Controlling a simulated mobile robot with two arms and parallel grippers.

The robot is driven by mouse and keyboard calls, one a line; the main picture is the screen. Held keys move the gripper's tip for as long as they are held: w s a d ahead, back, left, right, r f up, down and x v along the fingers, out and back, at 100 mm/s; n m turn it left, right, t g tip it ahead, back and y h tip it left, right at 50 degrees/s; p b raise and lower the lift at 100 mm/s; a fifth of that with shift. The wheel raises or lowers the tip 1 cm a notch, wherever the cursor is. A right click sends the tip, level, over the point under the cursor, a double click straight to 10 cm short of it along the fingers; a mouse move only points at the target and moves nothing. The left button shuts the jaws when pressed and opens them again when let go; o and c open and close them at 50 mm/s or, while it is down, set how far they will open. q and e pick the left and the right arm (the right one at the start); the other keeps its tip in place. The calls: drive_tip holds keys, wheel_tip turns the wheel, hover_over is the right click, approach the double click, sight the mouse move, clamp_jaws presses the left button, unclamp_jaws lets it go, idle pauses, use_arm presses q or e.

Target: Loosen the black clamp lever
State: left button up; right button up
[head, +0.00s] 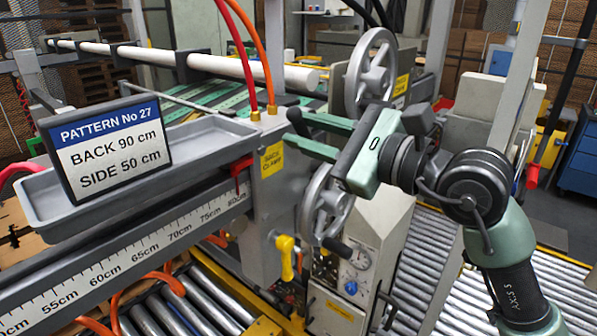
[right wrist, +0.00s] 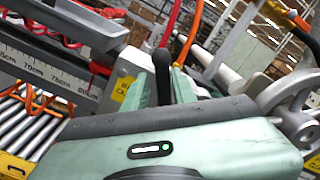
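The black clamp lever (head: 296,119) stands on top of the grey clamp block, above a yellow "BACK CLAMP" label (head: 272,160). My right gripper (head: 298,133) reaches in from the right, with its two green fingertips at the lever. The lever's lower end is hidden behind the gripper body. My left gripper is not in view.
A grey tray (head: 50,213) with a "PATTERN No 27" sign (head: 105,148) lies at the left. Red and orange hoses (head: 237,45) rise behind the block. Handwheels (head: 371,72) stand close to my right gripper. Roller conveyors (head: 425,255) run below.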

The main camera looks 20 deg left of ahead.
drive_tip(key=shift+s+a+f+n+b, duration=0.1)
drive_tip(key=shift+s+f+n+b, duration=0.2)
drive_tip(key=shift+n+b, duration=0.7)
drive_tip(key=shift+s+a+f+n+b, duration=0.15)
drive_tip(key=shift+f+n+b, duration=0.35)
drive_tip(key=shift+b, duration=0.85)
drive_tip(key=shift+s+f+n+b, duration=0.2)
drive_tip(key=shift+n+b, duration=0.7)
drive_tip(key=shift+b, duration=0.25)
drive_tip(key=n+b, duration=0.1)
drive_tip(key=b, duration=0.1)
drive_tip(key=f+n+b, duration=0.1)
drive_tip(key=n+b, duration=0.2)
drive_tip(key=shift+s+a+f+b, duration=0.1)
drive_tip(key=shift+s+f+b, duration=0.2)
drive_tip(key=shift+f+b, duration=0.1)
drive_tip(key=shift+r, duration=0.15)
drive_tip(key=shift+s+d, duration=0.1)
drive_tip(key=shift+d, duration=0.3)
drive_tip(key=b+v, duration=0.4)
drive_tip(key=v, duration=0.4)
drive_tip(key=shift+d+r, duration=0.1)
